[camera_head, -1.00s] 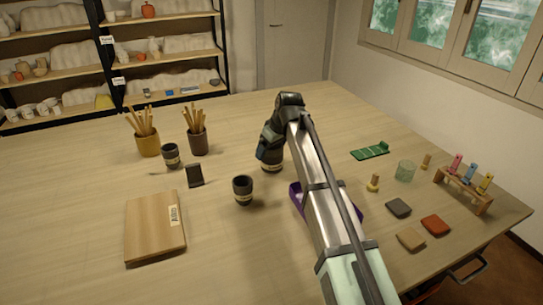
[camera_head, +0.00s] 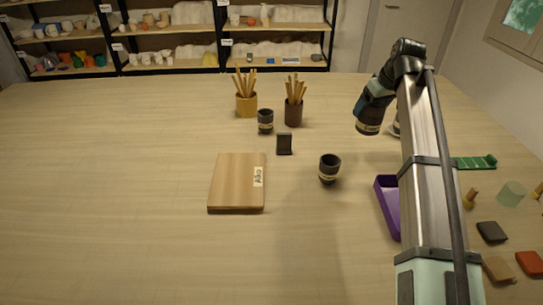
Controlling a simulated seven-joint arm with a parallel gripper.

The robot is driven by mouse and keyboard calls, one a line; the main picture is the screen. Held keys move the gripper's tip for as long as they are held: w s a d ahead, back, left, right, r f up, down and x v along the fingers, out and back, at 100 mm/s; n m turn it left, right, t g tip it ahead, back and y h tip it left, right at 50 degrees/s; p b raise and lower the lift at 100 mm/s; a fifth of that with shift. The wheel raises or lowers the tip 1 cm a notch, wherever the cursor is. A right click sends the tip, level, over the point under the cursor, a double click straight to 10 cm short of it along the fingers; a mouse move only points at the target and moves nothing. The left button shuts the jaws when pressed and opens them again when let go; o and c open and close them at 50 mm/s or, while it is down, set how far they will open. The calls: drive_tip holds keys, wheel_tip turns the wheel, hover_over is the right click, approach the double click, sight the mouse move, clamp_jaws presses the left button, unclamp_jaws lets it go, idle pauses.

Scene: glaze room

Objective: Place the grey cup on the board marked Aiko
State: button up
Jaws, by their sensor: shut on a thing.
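My gripper (camera_head: 372,106) hangs at the bent end of my arm, right of centre. It is shut on a dark grey cup (camera_head: 368,127) with a pale band; the fingers and the cup's upper part are hard to make out. The cup seems held above the table, to the right of and beyond the board. The wooden board (camera_head: 235,183) lies flat, left of centre, with a pale label (camera_head: 258,177) at its right edge that seems to read Aiko. Its top is bare. Two similar dark banded cups stand upright on the table: one nearer (camera_head: 329,169), one farther back (camera_head: 265,122).
A small dark stand (camera_head: 284,144) is behind the board. Two pots of sticks, ochre (camera_head: 246,105) and brown (camera_head: 293,112), stand farther back. A purple tray (camera_head: 386,200) is partly behind my arm. Tiles and a green palette (camera_head: 476,162) lie right. The table's left side is clear.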

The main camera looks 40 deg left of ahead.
drive_tip(key=s+a+r+n+g, duration=0.1)
drive_tip(key=s+a+r+n, duration=0.15)
drive_tip(key=s+a, duration=1.55)
drive_tip(key=s+a+n+g, duration=0.1)
drive_tip(key=s+a, duration=0.1)
drive_tip(key=s, duration=0.8)
drive_tip(key=s+a+n, duration=0.2)
drive_tip(key=s+a, duration=0.1)
drive_tip(key=s, duration=0.6)
drive_tip(key=shift+w+d+f+m+t, duration=0.1)
drive_tip(key=shift+d+f+m+t, duration=0.45)
drive_tip(key=shift+f, duration=1.1)
drive_tip(key=shift+w+d+f+m+t, duration=0.1)
drive_tip(key=shift+d+f+m, duration=0.5)
drive_tip(key=shift+f+m, duration=0.8)
drive_tip(key=shift+d+f+m+t, duration=0.35)
drive_tip(key=shift+d+f+m, duration=0.25)
drive_tip(key=shift+f, duration=1.25)
drive_tip(key=shift+f, duration=0.1)
drive_tip(key=o, duration=1)
drive_tip(key=shift+o, duration=0.2)
